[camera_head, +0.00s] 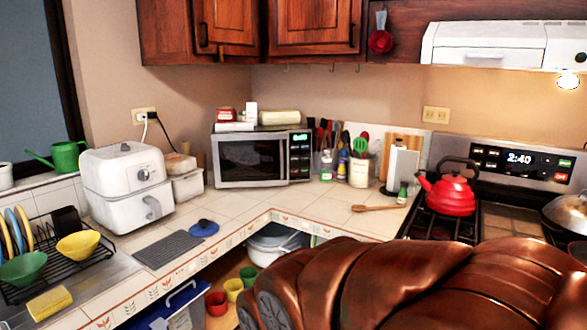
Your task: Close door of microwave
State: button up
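The microwave (262,157) stands on the tiled counter in the back corner, silver with a dark window. Its control panel (299,156) is on the right with a small green display. The microwave door (249,162) faces the front and looks flush with the body; I cannot tell whether a narrow gap is open. My gripper is not in view. A large copper-coloured shape fills the lower right foreground and hides part of the counter and stove.
Red and white packages (235,119) lie on the microwave. A white air fryer (126,185) and container (186,182) stand left of it; a utensil crock (360,171) stands right. The red kettle (450,193) is on the stove. The counter before the microwave is mostly clear.

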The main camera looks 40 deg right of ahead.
aim_at(241, 160)
jog(key=z, duration=0.75)
jog(key=i, duration=1.9)
jog(key=u, duration=0.9)
